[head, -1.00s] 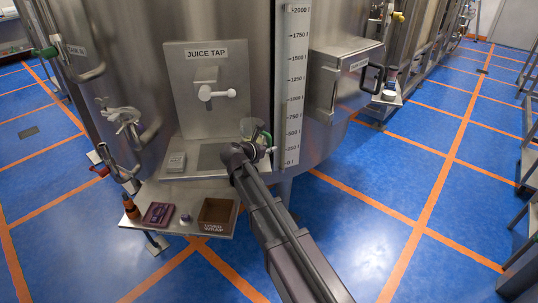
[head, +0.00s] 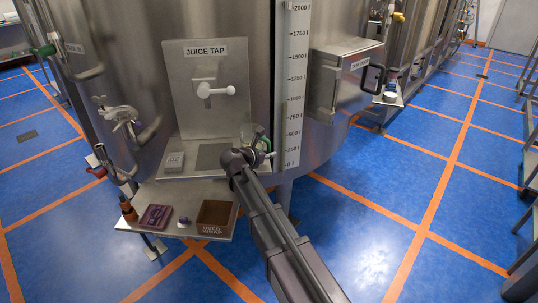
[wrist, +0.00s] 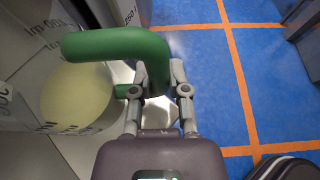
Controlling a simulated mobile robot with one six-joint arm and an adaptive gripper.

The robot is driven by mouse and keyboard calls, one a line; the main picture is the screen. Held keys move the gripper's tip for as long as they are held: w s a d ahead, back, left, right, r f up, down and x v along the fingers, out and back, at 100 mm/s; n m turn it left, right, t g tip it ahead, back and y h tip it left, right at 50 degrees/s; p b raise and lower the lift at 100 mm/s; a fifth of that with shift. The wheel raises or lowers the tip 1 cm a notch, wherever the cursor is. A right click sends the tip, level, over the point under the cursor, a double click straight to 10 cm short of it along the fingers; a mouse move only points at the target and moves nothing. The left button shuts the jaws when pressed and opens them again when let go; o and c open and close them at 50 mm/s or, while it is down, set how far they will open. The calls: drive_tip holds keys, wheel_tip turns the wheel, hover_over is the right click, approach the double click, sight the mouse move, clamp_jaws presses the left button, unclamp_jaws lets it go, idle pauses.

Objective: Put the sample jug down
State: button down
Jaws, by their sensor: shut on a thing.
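The sample jug is clear with printed marks and a green handle (wrist: 115,44). Pale yellow juice (wrist: 75,95) shows inside it in the wrist view. My gripper (wrist: 159,75) is shut on the handle, with a finger on each side. In the head view my gripper (head: 258,152) is at the right end of the tap shelf (head: 185,171), right of its dark square plate (head: 212,156). I cannot tell whether the jug's base touches anything.
The juice tap (head: 210,90) is above the shelf, left of my gripper. A lower shelf (head: 190,229) holds a brown used-wrap box (head: 216,216), a purple box (head: 156,216) and a small purple-topped item (head: 183,222). A level scale (head: 293,85) runs up the tank.

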drive_tip(key=shift+f, duration=0.15)
drive_tip(key=c, duration=0.6)
unclamp_jaws()
drive_tip(key=shift+s+r, duration=0.1)
drive_tip(key=shift+r, duration=0.15)
drive_tip(key=p+v, duration=0.4)
drive_tip(key=v, duration=0.7)
drive_tip(key=shift+s+a+p, duration=0.3)
drive_tip(key=shift+p, duration=0.05)
drive_tip(key=shift+d, duration=0.1)
